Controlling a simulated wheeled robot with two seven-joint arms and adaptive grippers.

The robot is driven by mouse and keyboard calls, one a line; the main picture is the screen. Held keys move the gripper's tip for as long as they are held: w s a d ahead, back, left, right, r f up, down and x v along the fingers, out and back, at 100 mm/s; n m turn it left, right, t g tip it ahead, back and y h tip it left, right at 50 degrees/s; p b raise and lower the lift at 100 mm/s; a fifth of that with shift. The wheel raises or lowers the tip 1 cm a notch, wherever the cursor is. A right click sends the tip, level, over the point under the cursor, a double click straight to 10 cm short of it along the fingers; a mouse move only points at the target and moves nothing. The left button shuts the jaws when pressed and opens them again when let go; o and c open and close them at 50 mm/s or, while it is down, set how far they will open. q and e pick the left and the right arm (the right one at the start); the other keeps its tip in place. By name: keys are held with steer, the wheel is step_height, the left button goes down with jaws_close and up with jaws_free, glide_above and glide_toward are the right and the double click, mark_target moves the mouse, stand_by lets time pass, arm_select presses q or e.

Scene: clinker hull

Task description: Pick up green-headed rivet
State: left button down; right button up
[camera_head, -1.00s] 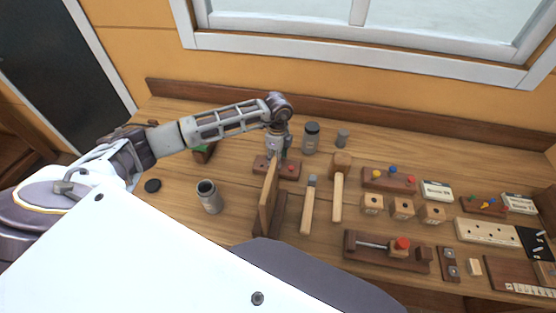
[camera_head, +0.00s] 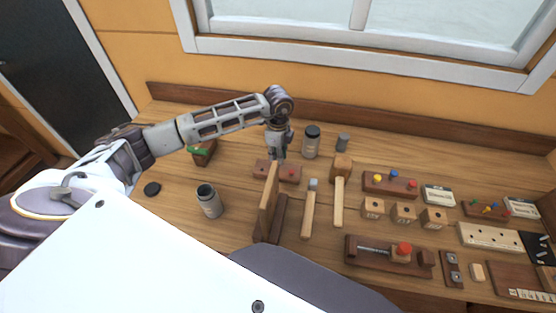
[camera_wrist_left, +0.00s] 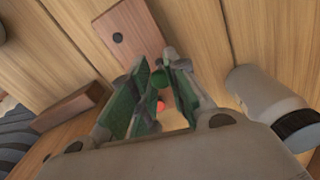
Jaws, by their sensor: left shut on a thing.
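My left gripper (camera_head: 278,154) points down over a small dark red-brown rivet block (camera_head: 289,173) in the head view. In the left wrist view the left gripper (camera_wrist_left: 165,68) has green-lined fingers closed on the round head of the green-headed rivet (camera_wrist_left: 160,79). The rivet's shank is hidden by the fingers. The block also shows in the left wrist view (camera_wrist_left: 132,22), with a dark hole in its face. A red head (camera_wrist_left: 160,106) shows below the green one, between the fingers. My right gripper is not in view.
A dark-lidded jar (camera_head: 311,142) is just right of the gripper. Another rivet block (camera_head: 389,185) and lettered cubes (camera_head: 403,213) lie further right.

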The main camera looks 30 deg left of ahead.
arm_select(q)
steer(key=shift+r+b, duration=0.5)
steer(key=shift+r, duration=2.85)
